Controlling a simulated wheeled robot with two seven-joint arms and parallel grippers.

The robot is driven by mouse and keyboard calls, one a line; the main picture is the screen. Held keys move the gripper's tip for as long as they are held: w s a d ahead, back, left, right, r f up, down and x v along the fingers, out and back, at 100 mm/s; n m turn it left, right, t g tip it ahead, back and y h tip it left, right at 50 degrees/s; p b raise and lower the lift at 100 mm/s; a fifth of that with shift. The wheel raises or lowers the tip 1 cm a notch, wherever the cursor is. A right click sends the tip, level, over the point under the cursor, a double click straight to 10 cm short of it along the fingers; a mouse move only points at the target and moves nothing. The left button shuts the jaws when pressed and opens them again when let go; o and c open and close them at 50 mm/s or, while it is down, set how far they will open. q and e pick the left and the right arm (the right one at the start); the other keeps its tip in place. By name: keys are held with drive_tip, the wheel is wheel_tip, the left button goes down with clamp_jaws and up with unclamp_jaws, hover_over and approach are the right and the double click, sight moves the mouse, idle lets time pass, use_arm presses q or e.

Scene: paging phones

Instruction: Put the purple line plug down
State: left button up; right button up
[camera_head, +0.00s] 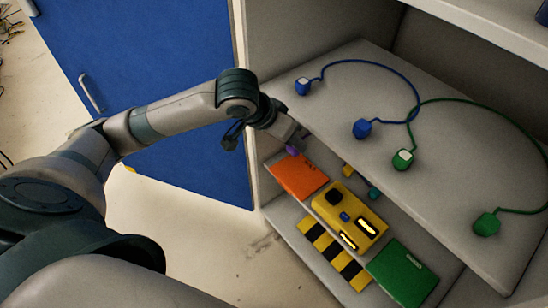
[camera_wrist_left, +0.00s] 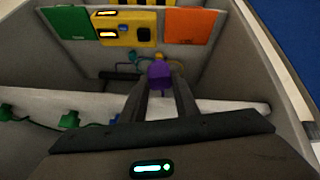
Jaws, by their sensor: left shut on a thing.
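The purple line plug (camera_wrist_left: 159,74) is held between the two fingertips of my left gripper (camera_wrist_left: 160,88). In the head view my left gripper (camera_head: 296,138) reaches in from the left, beside the front edge of the upper shelf. Only a little of the purple plug (camera_head: 292,150) shows below the gripper there, just above the orange panel (camera_head: 299,177). Air shows around the plug in the wrist view, though I cannot tell its exact height. My right gripper is in neither view.
The upper shelf (camera_head: 335,85) carries blue plugs (camera_head: 362,129) and green plugs (camera_head: 403,159) on cords. Below are a yellow box (camera_head: 350,216) with lit slots, a green panel (camera_head: 403,274) and small yellow and teal plugs (camera_head: 374,193). A blue door (camera_head: 150,80) stands left.

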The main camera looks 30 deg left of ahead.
use_arm(q)
drive_tip(key=r, duration=0.2)
drive_tip(key=w+d+r+n, duration=0.1)
drive_tip(key=r, duration=0.1)
drive_tip(key=w+r+n+y, duration=0.1)
drive_tip(key=r, duration=0.1)
drive_tip(key=shift+d+r, duration=0.15)
